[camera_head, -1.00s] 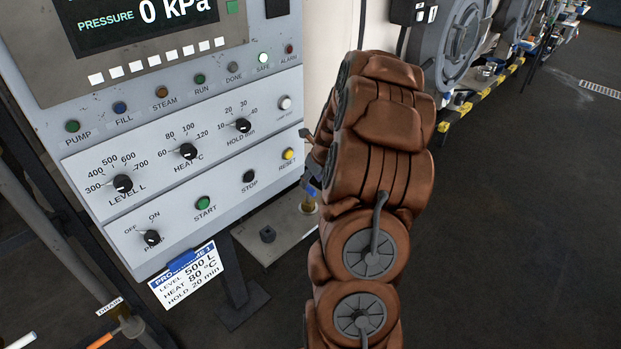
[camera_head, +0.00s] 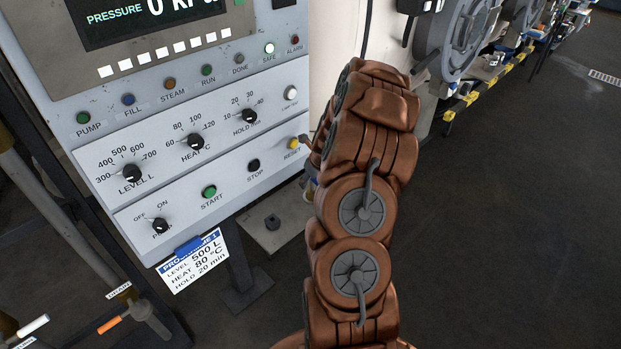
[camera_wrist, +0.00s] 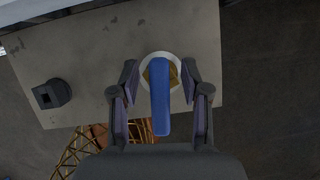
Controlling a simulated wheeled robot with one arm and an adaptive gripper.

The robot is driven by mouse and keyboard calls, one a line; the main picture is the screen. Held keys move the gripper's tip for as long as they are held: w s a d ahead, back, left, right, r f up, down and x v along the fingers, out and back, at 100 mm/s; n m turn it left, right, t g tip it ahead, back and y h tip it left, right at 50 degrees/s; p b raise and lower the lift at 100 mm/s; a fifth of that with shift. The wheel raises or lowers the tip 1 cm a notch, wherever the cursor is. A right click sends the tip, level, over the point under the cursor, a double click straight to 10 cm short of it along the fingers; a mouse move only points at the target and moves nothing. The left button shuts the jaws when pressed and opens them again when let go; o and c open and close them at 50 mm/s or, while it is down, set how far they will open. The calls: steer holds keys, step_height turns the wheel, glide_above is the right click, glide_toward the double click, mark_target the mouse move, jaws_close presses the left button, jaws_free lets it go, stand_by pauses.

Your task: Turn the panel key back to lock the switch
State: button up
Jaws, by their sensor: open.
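The control panel (camera_head: 120,205) fills the left of the head view. Its OFF/ON rotary switch (camera_head: 160,226) sits at the lower left, and its pointer is too small to read surely. I cannot pick out a separate key on the panel. My gripper (camera_wrist: 160,76) is open in the wrist view, pointing down with one finger on each side of a blue bar handle (camera_wrist: 160,105). The handle lies over a pale ring (camera_wrist: 146,66) with brass-coloured metal inside. Contact with the fingers is not clear. In the head view my arm hides most of the gripper, right of the panel.
A grey base plate (camera_wrist: 95,60) with a dark block (camera_wrist: 52,94) lies under the gripper. A recipe card (camera_head: 197,262) hangs below the panel. A drain pipe (camera_head: 140,310) stands at lower left. Machines (camera_head: 455,40) line the back, and the floor (camera_head: 530,220) at right is clear.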

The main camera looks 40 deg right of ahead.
jaws_close()
stand_by(0.3)
steer(key=shift+f+b, duration=0.1)
steer(key=shift+b, duration=0.2)
steer(key=shift+n+b, duration=0.4)
steer(key=shift+n, duration=0.3)
steer(key=shift+a+n+y+b, duration=0.1)
steer(key=shift+n+y+b, duration=0.4)
steer(key=shift+n, duration=0.3)
